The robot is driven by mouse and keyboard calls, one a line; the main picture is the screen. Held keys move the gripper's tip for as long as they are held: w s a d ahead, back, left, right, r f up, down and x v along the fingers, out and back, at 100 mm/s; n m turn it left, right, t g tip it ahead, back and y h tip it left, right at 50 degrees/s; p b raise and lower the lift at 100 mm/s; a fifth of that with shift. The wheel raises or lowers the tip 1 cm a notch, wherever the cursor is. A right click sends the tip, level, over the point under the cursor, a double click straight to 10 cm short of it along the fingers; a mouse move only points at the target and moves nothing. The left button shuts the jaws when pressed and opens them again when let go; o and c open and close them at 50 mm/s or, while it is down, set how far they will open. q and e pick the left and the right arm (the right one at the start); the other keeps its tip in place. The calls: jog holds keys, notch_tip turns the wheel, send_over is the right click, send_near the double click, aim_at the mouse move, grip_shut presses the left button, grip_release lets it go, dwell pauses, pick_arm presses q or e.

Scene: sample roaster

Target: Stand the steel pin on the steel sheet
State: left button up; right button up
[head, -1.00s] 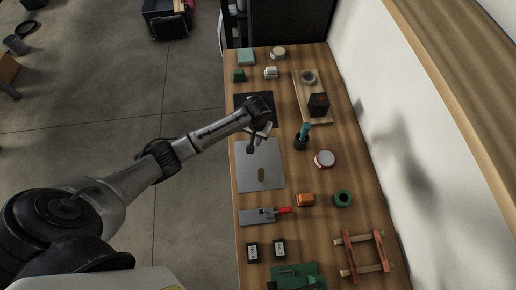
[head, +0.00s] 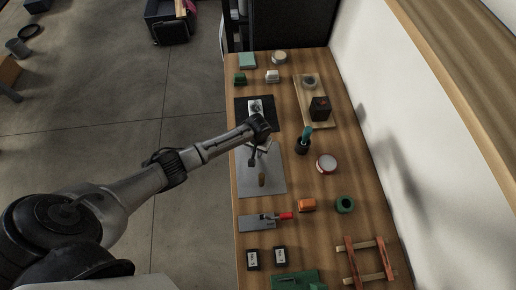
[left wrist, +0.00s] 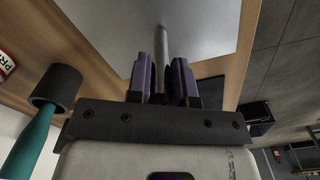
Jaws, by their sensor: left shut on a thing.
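The steel pin (left wrist: 162,45) is a slim grey rod between the purple-padded fingers of my left gripper (left wrist: 161,70), which is shut on it. The pin sticks out past the fingertips toward the steel sheet (left wrist: 215,22). My left gripper (head: 255,158) is over the far part of the sheet there. The pin is too small to make out clearly in the head view, and I cannot tell whether its end touches the sheet. My right gripper is not in view.
A dark holder with a teal handle (head: 306,134) and a red-rimmed round tin (head: 326,164) stand right of the sheet. Most of the sheet is bare.

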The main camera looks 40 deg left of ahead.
pick_arm(q)
jog(key=shift+f, duration=0.15)
jog(key=o, duration=0.7)
jog(key=shift+o, duration=0.2)
notch_tip(320, 180, up, 12)
jog(key=p, duration=0.3)
jog(key=s+d+f+m+t+h, duration=0.1)
jog(key=s+d+m, duration=0.1)
jog(key=s+d, duration=0.4)
jog(key=s+d+f+m, duration=0.15)
jog(key=s+d, duration=0.25)
jog(key=s, duration=0.4)
jog(key=s+r+m+t, duration=0.1)
jog(key=s+r, duration=0.2)
jog(key=s, duration=0.4)
jog(key=s+r+m+t, duration=0.1)
jog(key=s+r, duration=0.3)
jog(key=s, duration=0.3)
jog(key=shift+s+a+t+y, duration=0.2)
jog(key=shift+s+t+y, duration=0.1)
jog(key=shift+s+y, duration=0.1)
